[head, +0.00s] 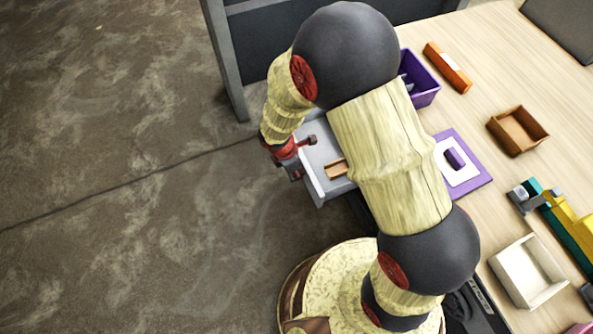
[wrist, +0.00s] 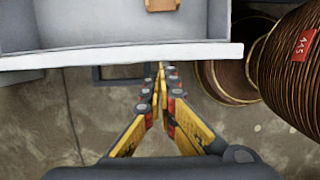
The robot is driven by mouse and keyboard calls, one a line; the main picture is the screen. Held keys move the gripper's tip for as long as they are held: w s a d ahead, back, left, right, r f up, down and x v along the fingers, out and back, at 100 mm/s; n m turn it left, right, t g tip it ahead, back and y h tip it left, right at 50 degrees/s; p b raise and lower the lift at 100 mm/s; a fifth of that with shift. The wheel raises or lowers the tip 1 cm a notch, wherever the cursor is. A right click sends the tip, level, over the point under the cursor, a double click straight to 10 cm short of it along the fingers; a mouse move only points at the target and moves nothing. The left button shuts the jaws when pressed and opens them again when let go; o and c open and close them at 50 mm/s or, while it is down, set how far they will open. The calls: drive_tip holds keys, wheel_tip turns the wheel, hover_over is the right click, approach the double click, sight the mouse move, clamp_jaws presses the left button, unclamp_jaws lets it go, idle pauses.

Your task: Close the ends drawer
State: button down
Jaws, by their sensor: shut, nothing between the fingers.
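The drawer (head: 315,183) is grey with a pale front edge and stands pulled out from the left side of the wooden table. A small brown open piece (head: 337,168) lies inside it. In the wrist view the drawer's front panel (wrist: 120,56) crosses the upper part, with the brown piece (wrist: 162,5) behind it. My gripper (head: 300,157) is at the outer side of the drawer front. Its fingers (wrist: 162,80) are shut and empty, with their tips close to the panel; I cannot tell whether they touch. My arm hides part of the drawer. No label is readable on it.
The wooden table (head: 492,90) holds a purple bin (head: 424,88), an orange block (head: 447,67), a brown tray (head: 518,131), a purple mat (head: 474,187) and a cream tray (head: 525,270). A grey frame leg (head: 228,62) stands behind the drawer. The floor left is clear.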

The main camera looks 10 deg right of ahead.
drive_tip(key=w+d+p, duration=0.3)
drive_tip(key=d, duration=0.9)
drive_tip(key=w+d+p, duration=0.4)
drive_tip(key=d, duration=0.8)
drive_tip(key=shift+p, duration=0.3)
drive_tip(key=shift+d, duration=0.1)
drive_tip(key=s+a+r+p, duration=0.2)
drive_tip(key=a+r+p, duration=0.2)
drive_tip(key=r, duration=0.5)
drive_tip(key=shift+a+r, duration=0.35)
drive_tip(key=shift+a, duration=0.85)
